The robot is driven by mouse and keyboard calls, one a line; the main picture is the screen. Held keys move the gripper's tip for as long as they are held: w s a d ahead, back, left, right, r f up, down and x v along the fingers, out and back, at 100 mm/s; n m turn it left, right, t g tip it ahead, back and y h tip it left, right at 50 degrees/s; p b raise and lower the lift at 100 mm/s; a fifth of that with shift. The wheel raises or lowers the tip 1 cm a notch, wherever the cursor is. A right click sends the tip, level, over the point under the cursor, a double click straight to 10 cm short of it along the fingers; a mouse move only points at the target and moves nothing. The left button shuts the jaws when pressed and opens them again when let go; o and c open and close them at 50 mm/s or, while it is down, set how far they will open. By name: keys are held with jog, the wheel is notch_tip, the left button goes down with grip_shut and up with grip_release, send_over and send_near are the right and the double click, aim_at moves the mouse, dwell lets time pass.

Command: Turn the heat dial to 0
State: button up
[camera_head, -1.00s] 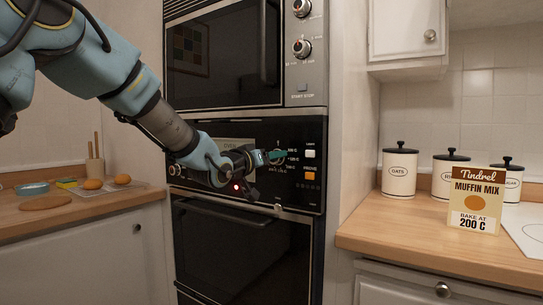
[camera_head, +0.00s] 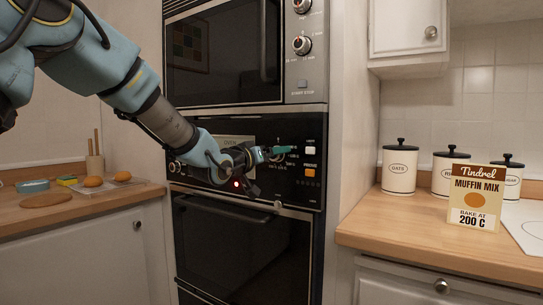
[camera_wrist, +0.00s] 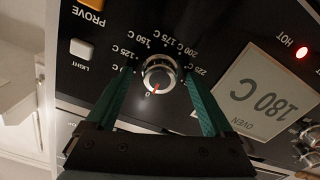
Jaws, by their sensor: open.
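The heat dial (camera_wrist: 158,75) is a round silver knob on the black oven panel, ringed by temperature marks, in the wrist view. Its red pointer line points at or very near the 0 mark. My gripper (camera_wrist: 158,72) is open, with one teal finger on each side of the dial and small gaps visible. In the head view my gripper (camera_head: 279,153) is at the panel and hides most of the dial. The oven display (camera_wrist: 268,95) reads 180 C, upside down in the wrist view.
A red HOT light (camera_wrist: 301,52) glows beside the display. The light button (camera_head: 310,151) and orange prove button (camera_head: 310,173) are right of the dial. The oven door handle (camera_head: 225,211) runs below. A muffin mix box (camera_head: 476,197) on the right counter reads bake at 200 C.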

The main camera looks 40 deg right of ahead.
jog(key=b+v, duration=0.1)
jog(key=v, duration=1)
dwell(0.3)
jog(key=w+a+f+n+t+y+p, duration=0.1)
jog(key=w+a+f+n+y+p, duration=0.2)
jog(key=a, duration=0.5)
jog(key=w+a+f+n+t+y+p, duration=0.1)
jog(key=w+a+f+t+y, duration=0.1)
jog(key=w+a+f+y, duration=0.35)
jog(key=w+a+f+n+t+y+p, duration=0.1)
jog(key=w+a+f+y+p, duration=0.3)
jog(key=a, duration=0.7)
jog(key=s+a+f+n+g+y+p, duration=0.1)
jog(key=s+a, duration=0.5)
jog(key=a, duration=0.6)
jog(key=s+a+f+n+g+y+p, duration=0.2)
jog(key=s+a+g, duration=0.4)
jog(key=a, duration=0.6)
jog(key=shift+f+n+y+p, duration=0.2)
jog(key=shift+n+y+p, duration=0.1)
jog(key=shift+n+y, duration=0.55)
jog(key=shift+s+a, duration=0.1)
